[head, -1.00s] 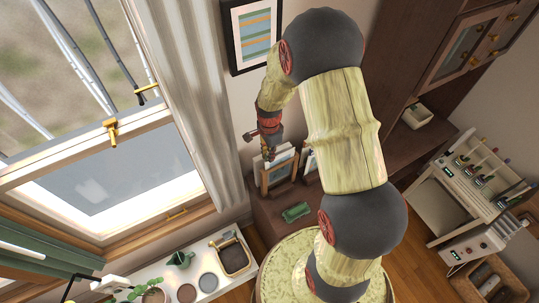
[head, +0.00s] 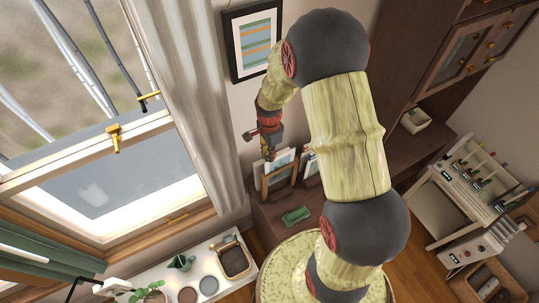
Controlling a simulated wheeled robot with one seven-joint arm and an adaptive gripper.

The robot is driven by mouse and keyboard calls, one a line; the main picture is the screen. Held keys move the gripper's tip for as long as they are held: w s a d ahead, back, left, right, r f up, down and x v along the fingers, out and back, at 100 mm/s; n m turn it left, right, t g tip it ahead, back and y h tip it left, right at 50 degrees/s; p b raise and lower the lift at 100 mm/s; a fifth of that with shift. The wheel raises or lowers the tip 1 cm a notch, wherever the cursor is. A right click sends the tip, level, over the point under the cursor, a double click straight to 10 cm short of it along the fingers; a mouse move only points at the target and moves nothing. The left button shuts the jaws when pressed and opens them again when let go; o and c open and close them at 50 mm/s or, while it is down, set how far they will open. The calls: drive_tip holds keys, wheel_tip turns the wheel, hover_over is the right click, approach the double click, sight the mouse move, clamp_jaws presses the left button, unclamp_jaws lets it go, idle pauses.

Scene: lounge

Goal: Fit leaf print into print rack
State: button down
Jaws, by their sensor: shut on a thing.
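My gripper (head: 268,153) hangs at the end of my arm, small and partly in shadow, right above the print rack. It is shut on a pale card, taken to be the leaf print (head: 284,159), though the contact is hard to make out. The print rack (head: 277,180) is a small wooden frame on the dark brown cabinet. The print is upright or slightly tilted at the rack, with its lower part behind the rack's front. I cannot tell whether it sits in a slot. Its leaf pattern is too small to see.
More pale prints (head: 310,166) stand just right of the rack, partly hidden by my arm. A green object (head: 296,215) lies in front on the dark cabinet (head: 265,219). A curtain (head: 190,110) hangs to the left, and a framed striped picture (head: 254,42) is on the wall behind.

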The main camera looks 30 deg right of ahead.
drive_tip(key=shift+r+p, duration=2.7)
drive_tip(key=shift+r, duration=4.35)
wheel_tip(320, 180, up, 3)
drive_tip(key=shift+f, duration=0.1)
